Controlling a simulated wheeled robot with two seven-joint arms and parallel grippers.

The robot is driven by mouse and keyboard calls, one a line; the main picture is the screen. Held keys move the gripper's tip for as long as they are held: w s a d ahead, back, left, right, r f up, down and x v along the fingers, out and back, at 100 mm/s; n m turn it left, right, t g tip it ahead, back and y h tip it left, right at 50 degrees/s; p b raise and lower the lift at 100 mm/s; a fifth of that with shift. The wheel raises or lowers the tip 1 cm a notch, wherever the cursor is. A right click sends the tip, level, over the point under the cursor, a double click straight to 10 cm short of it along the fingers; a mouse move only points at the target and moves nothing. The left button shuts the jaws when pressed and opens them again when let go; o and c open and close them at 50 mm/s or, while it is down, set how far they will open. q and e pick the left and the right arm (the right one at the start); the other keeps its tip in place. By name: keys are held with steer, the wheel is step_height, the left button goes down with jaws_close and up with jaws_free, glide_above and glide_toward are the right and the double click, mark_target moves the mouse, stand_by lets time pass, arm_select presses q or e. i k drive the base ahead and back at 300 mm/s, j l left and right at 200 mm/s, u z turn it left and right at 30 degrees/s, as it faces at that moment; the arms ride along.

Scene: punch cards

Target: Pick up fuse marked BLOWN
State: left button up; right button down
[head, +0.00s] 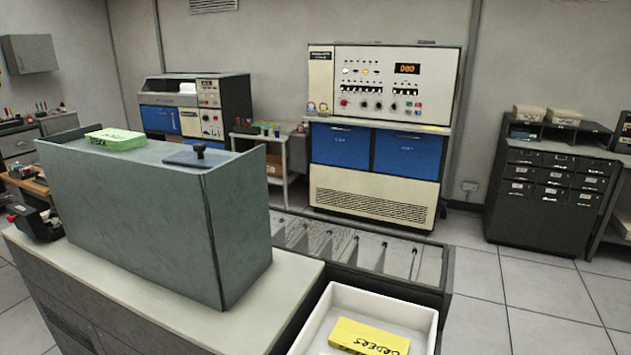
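I cannot make out a fuse marked BLOWN in the head view. Two small round tan items sit at the left end of the ledge of the tall control console (385,85), but they are too small to identify. Small coloured items on the white side table (262,131) and on the left workbench (52,118) are also too small to tell. Neither of my grippers is in view.
A grey machine hopper (150,225) with a green STOCK block (115,139) stands close in front. A white tray (420,318) holds a yellow ORDERS card block (368,338). A dark drawer cabinet (545,215) stands right. Tiled floor (530,285) is clear at right.

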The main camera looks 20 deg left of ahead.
mark_target(54, 220)
steer(key=z, duration=1.2)
steer(key=i+z, duration=0.1)
steer(key=z, duration=1.1)
steer(key=j+z, duration=0.1)
steer(key=z, duration=1.1)
steer(key=j+z, duration=0.1)
steer(key=z, duration=1.1)
steer(key=j+z, duration=0.1)
steer(key=z, duration=2.3)
steer(key=k+z, duration=0.1)
steer(key=z, duration=2.3)
steer(key=i+j+z, duration=0.1)
steer(key=z, duration=0.35)
steer(key=j+z, duration=0.3)
steer(key=z, duration=0.15)
steer(key=j+z, duration=0.2)
steer(key=z, duration=0.25)
steer(key=i+j, duration=0.05)
